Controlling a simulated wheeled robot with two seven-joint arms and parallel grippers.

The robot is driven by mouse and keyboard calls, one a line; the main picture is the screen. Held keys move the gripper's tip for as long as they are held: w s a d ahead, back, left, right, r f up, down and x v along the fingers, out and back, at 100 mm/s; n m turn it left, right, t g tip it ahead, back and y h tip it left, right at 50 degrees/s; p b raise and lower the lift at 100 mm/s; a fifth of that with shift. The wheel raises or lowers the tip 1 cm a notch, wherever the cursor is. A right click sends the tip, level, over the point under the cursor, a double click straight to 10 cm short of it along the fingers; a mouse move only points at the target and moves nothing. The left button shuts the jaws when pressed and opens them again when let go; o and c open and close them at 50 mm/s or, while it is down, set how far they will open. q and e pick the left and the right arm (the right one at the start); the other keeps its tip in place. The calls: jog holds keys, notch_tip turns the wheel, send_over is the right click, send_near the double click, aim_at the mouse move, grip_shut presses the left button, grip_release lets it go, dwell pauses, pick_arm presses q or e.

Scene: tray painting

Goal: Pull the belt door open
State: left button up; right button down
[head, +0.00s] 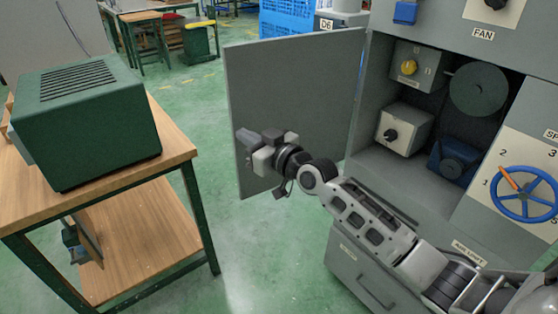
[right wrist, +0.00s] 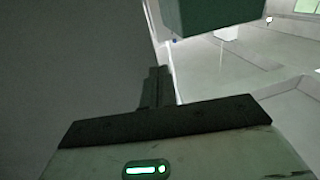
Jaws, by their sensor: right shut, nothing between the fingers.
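The belt door (head: 290,85) is a grey panel that stands swung out from the left side of the grey cabinet (head: 345,250), and the compartment behind it is exposed. My right gripper (head: 246,136) is in front of the door's face, near its left free edge. Its fingers are shut and empty; whether they touch the door I cannot tell. In the right wrist view, the shut fingers (right wrist: 156,85) show beside a dark grey surface (right wrist: 70,70) that looks like the door. My left gripper is out of view.
Inside the compartment are a round disc (head: 479,90), a yellow-knob box (head: 420,62), a black-knob box (head: 412,118) and a blue unit (head: 453,160). A blue handwheel (head: 525,205) is at right. A green box (head: 90,125) stands on a wooden table (head: 172,140) at left.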

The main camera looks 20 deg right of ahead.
jog(key=s+d, duration=0.2)
jog(key=s, duration=1.1)
jog(key=s+a+f+m+g+h, duration=0.1)
jog(key=s+a+f+g+h, duration=0.1)
jog(key=s+f, duration=0.7)
jog(key=s+a+f+m+g+h, duration=0.1)
jog(key=s+f+g, duration=0.3)
jog(key=s+f, duration=0.6)
notch_tip(320, 180, down, 4)
jog(key=shift+s+a+f+h, duration=0.1)
jog(key=shift+s+a+h, duration=0.2)
jog(key=shift+a+h, duration=0.4)
jog(key=shift+d, duration=0.1)
